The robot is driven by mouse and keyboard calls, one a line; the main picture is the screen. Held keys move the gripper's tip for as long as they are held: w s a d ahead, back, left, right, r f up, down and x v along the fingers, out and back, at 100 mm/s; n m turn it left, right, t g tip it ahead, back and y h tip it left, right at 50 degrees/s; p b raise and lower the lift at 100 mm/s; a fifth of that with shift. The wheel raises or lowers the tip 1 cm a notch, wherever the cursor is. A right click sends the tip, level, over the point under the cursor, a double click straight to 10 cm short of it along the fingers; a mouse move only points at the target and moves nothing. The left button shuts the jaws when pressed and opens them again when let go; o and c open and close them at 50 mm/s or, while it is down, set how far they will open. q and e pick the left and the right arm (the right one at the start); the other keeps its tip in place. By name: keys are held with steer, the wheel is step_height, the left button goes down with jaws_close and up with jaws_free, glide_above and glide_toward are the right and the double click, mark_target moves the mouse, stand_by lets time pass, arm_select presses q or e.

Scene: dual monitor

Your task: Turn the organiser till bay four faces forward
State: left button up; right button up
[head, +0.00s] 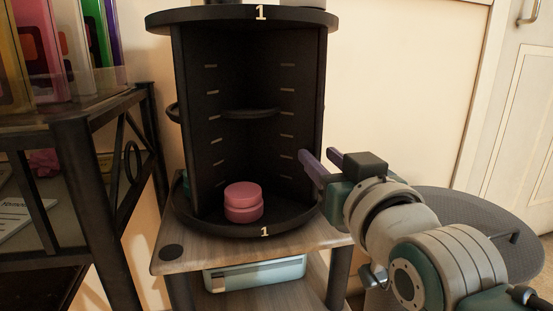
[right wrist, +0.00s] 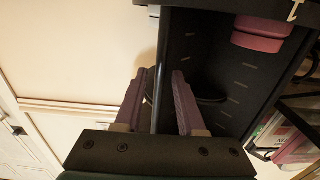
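The organiser (head: 247,222) is a black round carousel standing upright, with a disc at top and bottom. The bay facing forward carries a white 1 on both rims. Its divider's right outer edge (head: 321,100) is upright. My right gripper (head: 316,157) is open at this edge, one purple finger on the bay side and the other outside. In the right wrist view the gripper (right wrist: 160,75) has the divider edge (right wrist: 163,50) between its spread fingers; I cannot tell whether they touch it. Bay four's number is not visible. My left gripper is out of view.
Stacked pink round containers (head: 243,203) sit in the front bay. The organiser stands on a small wooden table (head: 180,258) with a pale blue device (head: 255,272) below. A black metal shelf (head: 85,130) is close on the left. A round grey mesh surface (head: 455,215) is at right.

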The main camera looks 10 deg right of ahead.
jaws_close()
stand_by(1.2)
